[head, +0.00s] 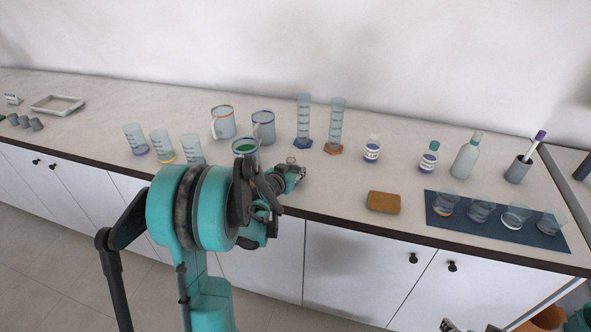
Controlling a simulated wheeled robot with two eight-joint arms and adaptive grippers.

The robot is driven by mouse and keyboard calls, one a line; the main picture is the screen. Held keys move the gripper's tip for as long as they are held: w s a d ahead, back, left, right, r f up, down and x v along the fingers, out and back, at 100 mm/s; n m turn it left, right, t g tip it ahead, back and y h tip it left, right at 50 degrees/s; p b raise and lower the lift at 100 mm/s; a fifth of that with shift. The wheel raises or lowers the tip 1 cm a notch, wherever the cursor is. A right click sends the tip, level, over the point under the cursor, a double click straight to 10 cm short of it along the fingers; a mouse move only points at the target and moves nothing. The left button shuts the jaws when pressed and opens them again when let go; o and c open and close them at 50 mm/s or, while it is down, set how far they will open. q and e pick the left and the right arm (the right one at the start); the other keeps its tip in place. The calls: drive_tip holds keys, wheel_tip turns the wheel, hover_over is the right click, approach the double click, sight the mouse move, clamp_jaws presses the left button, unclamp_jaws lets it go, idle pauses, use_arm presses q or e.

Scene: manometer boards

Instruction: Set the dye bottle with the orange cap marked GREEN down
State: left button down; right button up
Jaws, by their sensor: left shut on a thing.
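My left gripper (297,168) is over the counter's front part, just right of a beaker with green liquid (245,148). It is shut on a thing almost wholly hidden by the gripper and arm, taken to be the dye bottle. Its orange cap and GREEN mark cannot be made out, nor whether it touches the counter. Two other small labelled bottles stand upright to the right, one with a pale cap (372,149) and one with a green cap (428,158). Part of my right gripper (449,325) shows at the bottom edge; its jaws are unclear.
Several beakers (162,147) stand left. A brown block (384,202) and a blue mat (500,233) with several glasses lie right. The counter between gripper and block is clear.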

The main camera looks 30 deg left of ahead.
use_arm(q)
drive_tip(key=c, duration=0.9)
unclamp_jaws()
drive_tip(key=shift+f, duration=0.15)
drive_tip(key=shift+s+r, duration=0.1)
drive_tip(key=shift+r, duration=0.2)
drive_tip(key=p+v, duration=0.3)
drive_tip(key=v, duration=0.8)
drive_tip(key=shift+s+d+r+p, duration=0.1)
drive_tip(key=shift+s+d+p, duration=0.05)
drive_tip(key=shift+s+p, duration=0.15)
drive_tip(key=s+d+r+m+g+h, duration=0.1)
drive_tip(key=s+d+g, duration=0.15)
drive_tip(key=d, duration=0.45)
drive_tip(key=s+d+r+g+h, duration=0.1)
drive_tip(key=s+d, duration=0.2)
drive_tip(key=d, duration=0.4)
drive_tip(key=s+d+g, duration=0.1)
drive_tip(key=s+d, duration=0.1)
drive_tip(key=s, duration=0.2)
drive_tip(key=s+d+g, duration=0.1)
drive_tip(key=s, duration=0.3)
drive_tip(key=s+d+g, duration=0.1)
drive_tip(key=s+d, duration=0.1)
drive_tip(key=s, duration=0.2)
drive_tip(key=shift+s+d+f+y, duration=0.15)
drive_tip(key=shift+s+d+y, duration=0.1)
drive_tip(key=shift+d+y, duration=0.05)
